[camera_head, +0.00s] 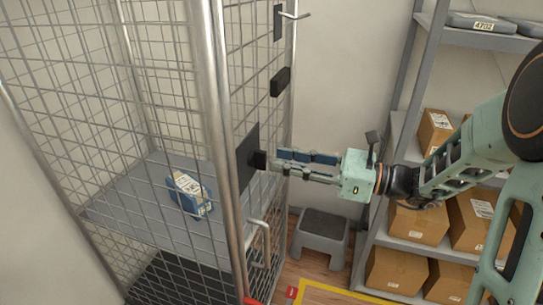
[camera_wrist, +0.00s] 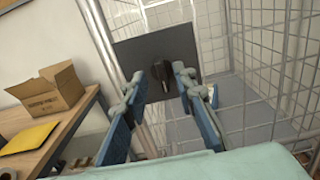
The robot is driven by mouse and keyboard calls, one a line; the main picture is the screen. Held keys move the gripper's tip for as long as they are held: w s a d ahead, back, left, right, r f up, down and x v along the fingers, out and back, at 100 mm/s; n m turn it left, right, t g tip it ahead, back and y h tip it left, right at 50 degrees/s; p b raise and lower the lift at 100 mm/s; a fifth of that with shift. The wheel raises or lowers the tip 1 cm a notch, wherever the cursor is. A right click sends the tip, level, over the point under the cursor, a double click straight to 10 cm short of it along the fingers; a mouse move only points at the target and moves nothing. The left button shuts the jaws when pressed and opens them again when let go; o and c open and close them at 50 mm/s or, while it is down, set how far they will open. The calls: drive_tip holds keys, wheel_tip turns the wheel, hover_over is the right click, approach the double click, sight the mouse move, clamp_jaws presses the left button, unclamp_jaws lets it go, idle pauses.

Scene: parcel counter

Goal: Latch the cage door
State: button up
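The tall wire-mesh cage (camera_head: 105,120) fills the left of the head view. A black square plate (camera_head: 247,150) with a short dark knob (camera_head: 259,160) is on its right-hand mesh side. My gripper (camera_head: 275,162) reaches in from the right with its fingertips close to the knob. In the wrist view the dark knob (camera_wrist: 163,73) stands out from the dark plate (camera_wrist: 140,48), between the tips of my gripper (camera_wrist: 169,71). The two blue-padded fingers are apart, one on each side; I cannot tell whether they touch it. Whether the door is fully closed is unclear.
A blue-and-white parcel (camera_head: 190,193) lies on the cage shelf. A black block (camera_head: 280,82) and a bent metal handle (camera_head: 292,15) are higher up the cage edge. A grey step stool (camera_head: 320,235) and a shelf rack with boxes (camera_head: 417,220) stand at right.

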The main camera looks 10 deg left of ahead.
sight(259, 160)
drive_tip(key=a, duration=0.3)
drive_tip(key=shift+w+a, duration=0.15)
clamp_jaws()
